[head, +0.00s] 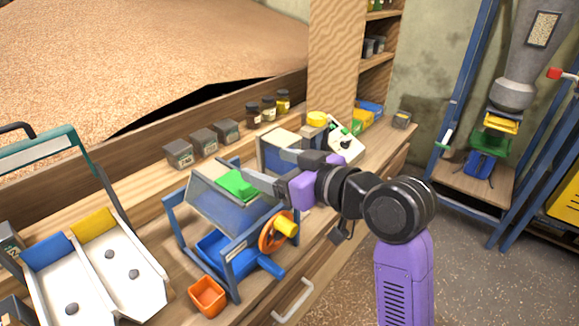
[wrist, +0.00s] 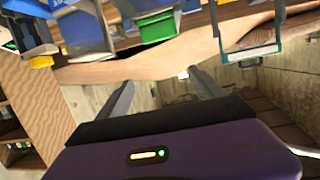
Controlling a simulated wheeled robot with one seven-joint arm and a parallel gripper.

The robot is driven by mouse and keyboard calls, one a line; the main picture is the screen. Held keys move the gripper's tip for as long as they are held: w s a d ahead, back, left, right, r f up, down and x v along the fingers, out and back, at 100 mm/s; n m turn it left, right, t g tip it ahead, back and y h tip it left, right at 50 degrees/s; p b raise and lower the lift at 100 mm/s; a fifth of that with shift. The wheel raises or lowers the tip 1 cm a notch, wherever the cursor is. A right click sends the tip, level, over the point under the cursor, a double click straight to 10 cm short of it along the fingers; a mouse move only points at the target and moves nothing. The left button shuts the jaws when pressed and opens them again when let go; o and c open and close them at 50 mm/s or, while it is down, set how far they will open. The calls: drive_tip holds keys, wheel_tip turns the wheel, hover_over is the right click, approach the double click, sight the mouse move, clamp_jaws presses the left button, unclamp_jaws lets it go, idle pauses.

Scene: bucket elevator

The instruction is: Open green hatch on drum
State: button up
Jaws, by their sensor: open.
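The drum (head: 225,210) is a see-through grey-blue prism-shaped body on a blue stand on the bench. Its green hatch (head: 237,183) lies on the upper face and looks closed. My gripper (head: 264,163) is open and empty, to the right of the hatch. One finger's tip is close to the hatch's right edge; I cannot tell whether they touch. In the wrist view, a green piece that looks like the hatch (wrist: 157,27) is at the top, beyond my gripper's spread fingers (wrist: 160,82).
A blue tray (head: 215,255) sits under the drum, with an orange cup (head: 207,295) in front. White trays (head: 120,265) with a teal handle stand left. Dark boxes (head: 202,141) and jars line the back ledge. A clear-sided box with a yellow cap (head: 317,119) stands behind my gripper.

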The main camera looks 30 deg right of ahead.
drive_tip(key=f, duration=0.1)
drive_tip(key=s+f+g, duration=0.1)
drive_tip(key=f, duration=0.1)
drive_tip(key=shift+s+a+f+n+g+y, duration=0.15)
drive_tip(key=shift+n+g+y, duration=0.15)
drive_tip(key=shift+n, duration=0.1)
drive_tip(key=shift+a+f, duration=0.1)
drive_tip(key=shift+f, duration=0.2)
approach(238, 180)
drive_tip(key=shift+a+p+x, duration=0.2)
drive_tip(key=shift+x, duration=0.8)
drive_tip(key=shift+a+p+x, duration=0.15)
drive_tip(key=shift+p+x, duration=0.05)
drive_tip(key=shift+x, duration=0.8)
drive_tip(key=shift+r, duration=0.15)
clamp_jaws()
